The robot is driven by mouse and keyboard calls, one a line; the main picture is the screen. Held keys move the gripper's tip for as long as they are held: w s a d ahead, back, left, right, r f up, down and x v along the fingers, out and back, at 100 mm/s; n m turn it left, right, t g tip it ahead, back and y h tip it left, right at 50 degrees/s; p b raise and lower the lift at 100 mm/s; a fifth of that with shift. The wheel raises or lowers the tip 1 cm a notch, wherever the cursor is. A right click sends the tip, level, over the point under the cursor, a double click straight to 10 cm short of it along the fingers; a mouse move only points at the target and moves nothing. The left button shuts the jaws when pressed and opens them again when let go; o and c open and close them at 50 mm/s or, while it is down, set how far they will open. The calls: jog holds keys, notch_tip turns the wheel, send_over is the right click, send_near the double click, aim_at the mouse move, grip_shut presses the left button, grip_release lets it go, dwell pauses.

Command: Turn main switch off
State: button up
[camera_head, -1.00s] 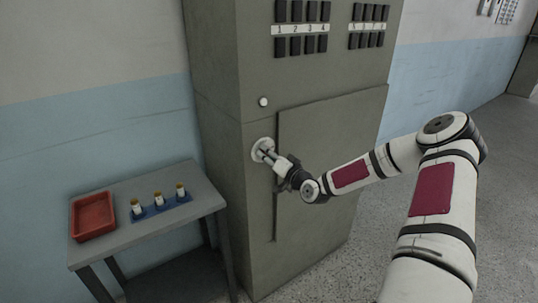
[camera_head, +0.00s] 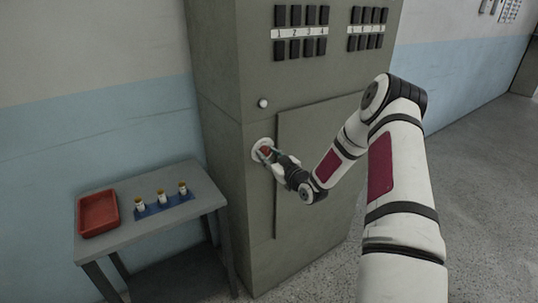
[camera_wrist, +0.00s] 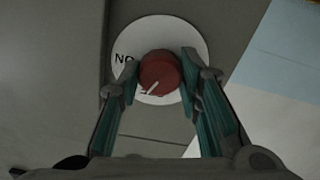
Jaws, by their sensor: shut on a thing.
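The main switch is a red round knob (camera_wrist: 160,72) with a pale pointer line, on a white round plate (camera_wrist: 190,38) on the cabinet front. In the wrist view, the letters "NO" show at the plate's left; any other lettering is hidden. The pointer line slants toward the lower left of that view. My gripper (camera_wrist: 159,82) has one finger on each side of the knob and is shut on it. In the head view, my gripper (camera_head: 272,157) is at the white plate (camera_head: 258,145), with some red of the knob (camera_head: 266,150) showing.
The grey cabinet (camera_head: 225,160) has numbered black switches (camera_head: 300,33) above and a small white button (camera_head: 263,104) over the knob. A raised panel (camera_head: 300,135) lies right of the knob. A table (camera_head: 160,235) at left bears a red tray (camera_head: 98,213) and small bottles (camera_head: 161,196).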

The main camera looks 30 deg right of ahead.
jog(key=n, duration=0.4)
jog(key=shift+n+p, duration=0.35)
jog(key=shift+n, duration=0.05)
dwell(0.4)
jog(key=o, duration=1.1)
jog(key=shift+o, duration=0.2)
jog(key=s, duration=1.2)
jog(key=shift+d, duration=0.25)
